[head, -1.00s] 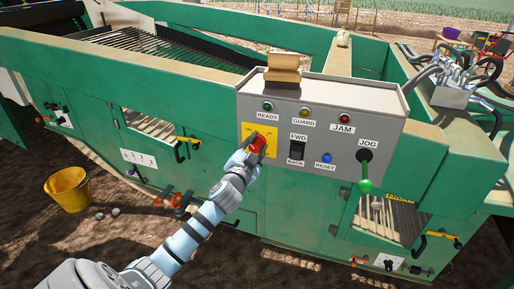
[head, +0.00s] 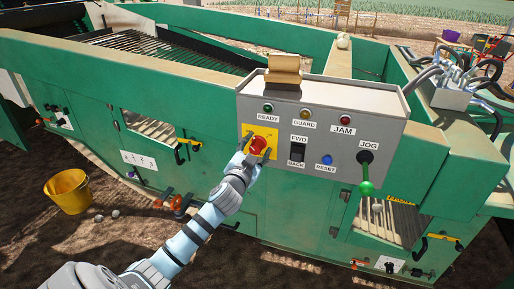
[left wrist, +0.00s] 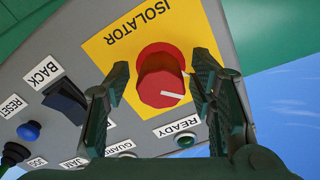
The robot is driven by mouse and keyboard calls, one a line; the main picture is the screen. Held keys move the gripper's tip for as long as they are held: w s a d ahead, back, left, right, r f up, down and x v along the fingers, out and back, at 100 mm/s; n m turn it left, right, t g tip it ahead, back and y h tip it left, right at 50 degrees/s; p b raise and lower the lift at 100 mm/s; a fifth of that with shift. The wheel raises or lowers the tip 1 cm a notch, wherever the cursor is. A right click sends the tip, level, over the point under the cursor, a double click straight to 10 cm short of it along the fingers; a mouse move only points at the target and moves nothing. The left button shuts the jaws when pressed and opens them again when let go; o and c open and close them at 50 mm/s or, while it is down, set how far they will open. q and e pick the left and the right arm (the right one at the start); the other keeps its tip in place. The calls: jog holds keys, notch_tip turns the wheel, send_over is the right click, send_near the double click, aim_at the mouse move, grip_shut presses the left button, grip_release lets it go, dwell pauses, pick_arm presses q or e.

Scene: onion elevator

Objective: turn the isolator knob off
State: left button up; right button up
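The red isolator knob (head: 258,145) sits on a yellow plate (head: 246,131) at the left of the grey control box. In the left wrist view the knob (left wrist: 161,82) shows a white pointer line towards the right of the picture, and the plate reads ISOLATOR upside down. My left gripper (head: 256,150) is at the knob. In the left wrist view its fingers (left wrist: 160,92) are spread on either side of the knob, with a gap at the left finger; I cannot tell whether the right fingertip touches. My right gripper is not in view.
Beside the knob are a black FWD/BACK switch (head: 297,152), a blue RESET button (head: 326,159) and a green-tipped JOG lever (head: 366,186). A yellow bucket (head: 68,191) stands on the soil at left.

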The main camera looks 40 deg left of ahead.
pick_arm(q)
jog(key=v, duration=1.2)
